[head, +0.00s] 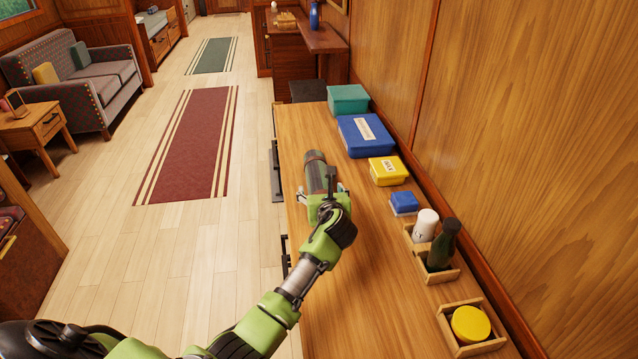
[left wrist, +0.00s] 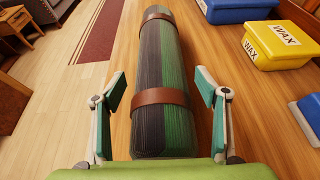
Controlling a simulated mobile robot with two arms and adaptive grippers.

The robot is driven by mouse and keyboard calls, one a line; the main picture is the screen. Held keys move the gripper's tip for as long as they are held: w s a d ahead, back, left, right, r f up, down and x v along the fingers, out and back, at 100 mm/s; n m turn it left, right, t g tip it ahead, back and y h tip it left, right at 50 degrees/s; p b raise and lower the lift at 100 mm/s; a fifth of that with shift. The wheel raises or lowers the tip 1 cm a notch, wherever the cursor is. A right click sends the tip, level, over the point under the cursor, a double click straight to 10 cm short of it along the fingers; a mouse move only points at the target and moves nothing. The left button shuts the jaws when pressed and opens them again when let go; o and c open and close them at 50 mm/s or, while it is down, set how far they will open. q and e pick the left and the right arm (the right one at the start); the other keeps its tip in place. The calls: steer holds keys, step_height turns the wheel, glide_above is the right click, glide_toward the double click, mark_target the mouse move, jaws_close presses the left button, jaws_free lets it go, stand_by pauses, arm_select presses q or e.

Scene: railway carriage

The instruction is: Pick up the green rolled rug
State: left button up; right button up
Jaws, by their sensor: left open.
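The green rolled rug (left wrist: 162,70) is a dark green and grey striped roll with two brown straps. It lies lengthwise on the wooden counter (head: 375,290). In the head view the rug (head: 319,175) is partly hidden by my left gripper (head: 325,196) at its near end. In the left wrist view my left gripper (left wrist: 160,92) is open, with one finger on each side of the rug near the closer strap. Gaps show between the fingers and the rug. My right gripper is not in view.
To the rug's right stand a teal box (head: 348,99), a blue box (head: 366,135), a yellow wax box (head: 387,170) and a small blue box (head: 404,203). Wooden holders with bottles (head: 441,245) and a yellow tin (head: 470,323) are nearer. The wall bounds the counter's right side.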

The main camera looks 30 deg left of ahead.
arm_select(q)
steer(key=shift+x, duration=0.9)
steer(key=c, duration=1.5)
steer(key=shift+c, duration=0.2)
steer(key=shift+r, duration=0.2)
